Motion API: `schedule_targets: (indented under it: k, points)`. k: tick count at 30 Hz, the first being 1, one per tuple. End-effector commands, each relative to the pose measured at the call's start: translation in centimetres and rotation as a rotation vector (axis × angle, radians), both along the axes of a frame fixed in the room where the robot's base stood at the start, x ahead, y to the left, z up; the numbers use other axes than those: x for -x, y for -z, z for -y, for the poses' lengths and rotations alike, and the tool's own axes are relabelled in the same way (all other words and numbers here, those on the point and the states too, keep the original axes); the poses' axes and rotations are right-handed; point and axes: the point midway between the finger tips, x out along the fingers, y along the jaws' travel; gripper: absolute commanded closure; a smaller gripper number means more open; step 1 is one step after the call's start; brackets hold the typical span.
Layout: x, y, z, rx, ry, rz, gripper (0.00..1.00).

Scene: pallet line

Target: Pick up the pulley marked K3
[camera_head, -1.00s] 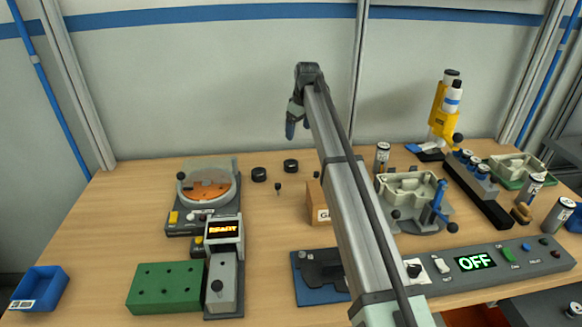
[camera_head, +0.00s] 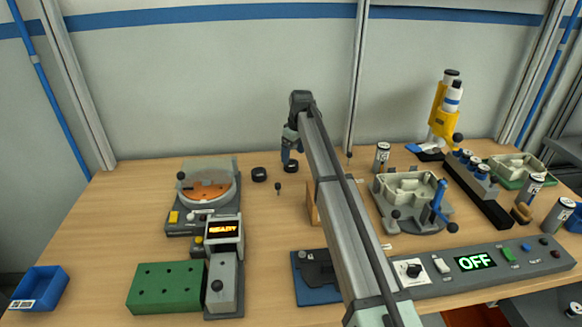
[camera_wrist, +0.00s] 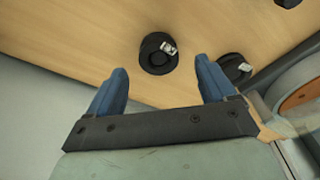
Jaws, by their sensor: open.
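Two small black pulleys lie on the wooden table, each with a pale tag whose marking is too small to read, so I cannot tell which is K3. The right pulley (camera_head: 291,167) is partly behind my gripper (camera_head: 287,158). In the wrist view this pulley (camera_wrist: 156,60) sits just beyond and between the fingertips of my gripper (camera_wrist: 161,68). The left pulley (camera_head: 259,174) also shows in the wrist view (camera_wrist: 236,66), beside the right-hand finger and partly hidden by it. My gripper is open and empty, above the table.
A machine with an orange disc (camera_head: 208,190) stands left of the pulleys. A small dark peg (camera_head: 278,187) stands in front of them. A wooden block (camera_head: 311,205) is partly hidden by my arm. The back wall is close behind the pulleys.

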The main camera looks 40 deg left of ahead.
Motion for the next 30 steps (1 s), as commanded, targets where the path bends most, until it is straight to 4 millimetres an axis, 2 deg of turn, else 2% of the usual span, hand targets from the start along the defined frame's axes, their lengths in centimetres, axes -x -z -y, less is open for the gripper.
schedule_targets:
  k: [12, 20, 30]
  points:
    - [-0.2, 4.5, -1.0, -0.001, -0.001, 0.001, 0.16]
    - [-0.2, 4.8, -1.1, -0.002, -0.001, 0.002, 0.16]
    - [-0.2, 4.8, -1.1, -0.002, -0.001, 0.002, 0.48]
